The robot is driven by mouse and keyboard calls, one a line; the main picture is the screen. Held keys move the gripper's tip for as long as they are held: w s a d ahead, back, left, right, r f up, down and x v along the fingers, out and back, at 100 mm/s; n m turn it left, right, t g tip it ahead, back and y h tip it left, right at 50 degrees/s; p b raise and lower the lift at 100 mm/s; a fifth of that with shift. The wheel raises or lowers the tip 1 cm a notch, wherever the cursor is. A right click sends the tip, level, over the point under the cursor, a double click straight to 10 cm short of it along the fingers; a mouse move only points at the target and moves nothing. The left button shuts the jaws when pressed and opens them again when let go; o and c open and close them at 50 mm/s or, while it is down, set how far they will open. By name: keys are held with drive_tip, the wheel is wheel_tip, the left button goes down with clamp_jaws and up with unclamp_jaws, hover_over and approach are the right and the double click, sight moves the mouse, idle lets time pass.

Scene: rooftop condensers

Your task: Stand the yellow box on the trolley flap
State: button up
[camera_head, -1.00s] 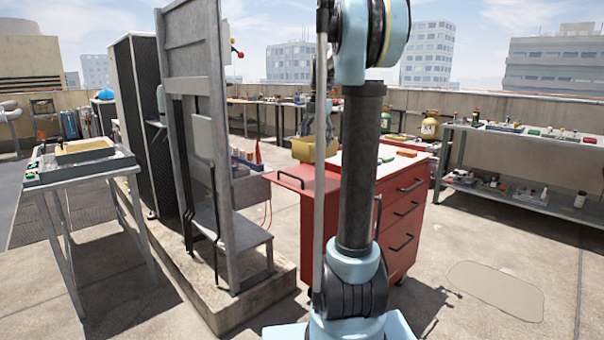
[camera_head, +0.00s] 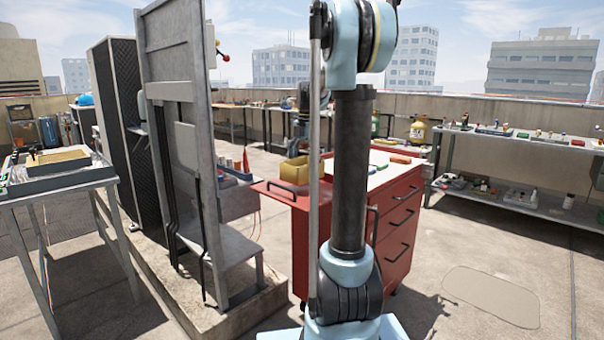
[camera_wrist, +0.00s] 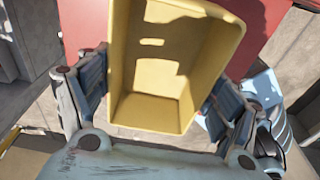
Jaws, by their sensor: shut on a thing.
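The yellow box (camera_head: 295,171) is an open, hollow box at the trolley's left side. It appears low over the red flap (camera_head: 262,189), near its far edge; I cannot tell whether its base touches it. In the wrist view the box (camera_wrist: 168,60) shows its open inside towards the camera, with the red flap (camera_wrist: 86,22) behind it. My gripper (camera_wrist: 155,95) is shut on the box, a finger on each side. The red trolley (camera_head: 405,215) has drawers and a pale top.
A tall grey frame (camera_head: 180,120) stands on a concrete plinth left of the trolley. A table with a tray (camera_head: 60,178) is at far left, and a shelf rack (camera_head: 520,200) with small items is at right. Small things lie on the trolley top. Open floor lies at front right.

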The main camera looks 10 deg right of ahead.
wheel_tip(320, 180, down, 3)
drive_tip(key=shift+f, duration=0.15)
drive_tip(key=o, duration=1)
drive_tip(key=shift+o, duration=0.2)
wheel_tip(320, 180, up, 12)
drive_tip(key=d, duration=0.1)
drive_tip(key=shift+w, duration=0.35)
